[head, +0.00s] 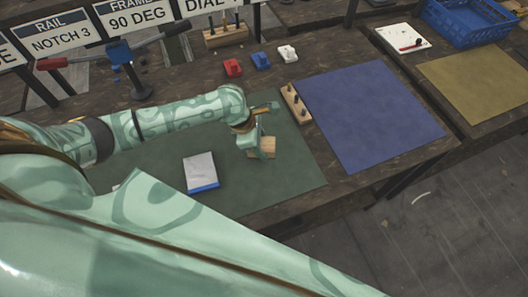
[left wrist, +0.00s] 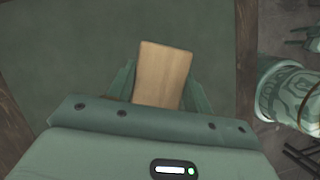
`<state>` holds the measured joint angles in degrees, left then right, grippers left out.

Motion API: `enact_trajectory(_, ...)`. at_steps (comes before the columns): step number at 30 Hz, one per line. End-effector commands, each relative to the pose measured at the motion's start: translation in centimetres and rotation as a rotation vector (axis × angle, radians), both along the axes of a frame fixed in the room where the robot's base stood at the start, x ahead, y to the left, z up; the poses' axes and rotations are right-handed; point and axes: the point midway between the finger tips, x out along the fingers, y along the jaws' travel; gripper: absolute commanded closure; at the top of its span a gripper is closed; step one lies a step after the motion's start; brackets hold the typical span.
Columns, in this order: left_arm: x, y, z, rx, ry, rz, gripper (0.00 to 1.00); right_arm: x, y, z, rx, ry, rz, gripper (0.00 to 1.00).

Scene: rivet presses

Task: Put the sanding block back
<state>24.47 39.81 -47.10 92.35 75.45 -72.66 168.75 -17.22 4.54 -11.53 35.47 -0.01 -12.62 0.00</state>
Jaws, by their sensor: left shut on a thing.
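A light wooden block, which I take for the sanding block (head: 267,147), is at my left gripper (head: 252,146) over the right part of the green mat. In the left wrist view the block (left wrist: 162,75) stands out between the two fingers of the left gripper (left wrist: 158,88), which is shut on it. I cannot tell whether the block touches the mat.
The green mat (head: 290,172) also bears a grey-white slab with a blue edge (head: 201,171). A wooden peg strip (head: 296,103) and a blue mat (head: 375,110) lie to the right. Red (head: 233,68), blue (head: 261,60) and white (head: 288,53) small pieces stand behind.

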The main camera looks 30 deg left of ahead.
Motion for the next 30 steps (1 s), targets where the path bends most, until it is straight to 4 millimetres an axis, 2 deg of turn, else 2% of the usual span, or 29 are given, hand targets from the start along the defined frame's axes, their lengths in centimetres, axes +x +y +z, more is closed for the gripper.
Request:
enact_trajectory(7,1.3,0.1,-1.6,-0.001,0.0,0.0,0.68,-0.1,-0.2,-1.2,-0.003,0.003,-0.001,0.64)
enact_trajectory(13,1.4,0.1,-4.8,0.0,0.002,0.001,0.68,-0.4,-0.2,-2.8,-0.003,0.01,-0.001,0.64)
enact_trajectory(23,1.4,0.1,-4.7,0.001,-0.001,-0.001,0.68,-0.3,-0.2,-2.4,-0.002,0.008,-0.001,0.64)
enact_trajectory(24,1.4,0.1,-4.8,0.001,-0.002,0.001,0.47,-0.3,-0.2,-2.4,-0.002,0.008,-0.001,0.64)
enact_trajectory(26,1.4,0.2,-4.8,0.001,-0.002,0.0,0.3,-0.3,-0.2,-2.4,-0.003,0.009,-0.001,0.64)
enact_trajectory(30,1.4,0.2,-4.8,0.001,-0.001,-0.001,0.28,-0.3,-0.2,-2.5,-0.002,0.008,-0.001,0.64)
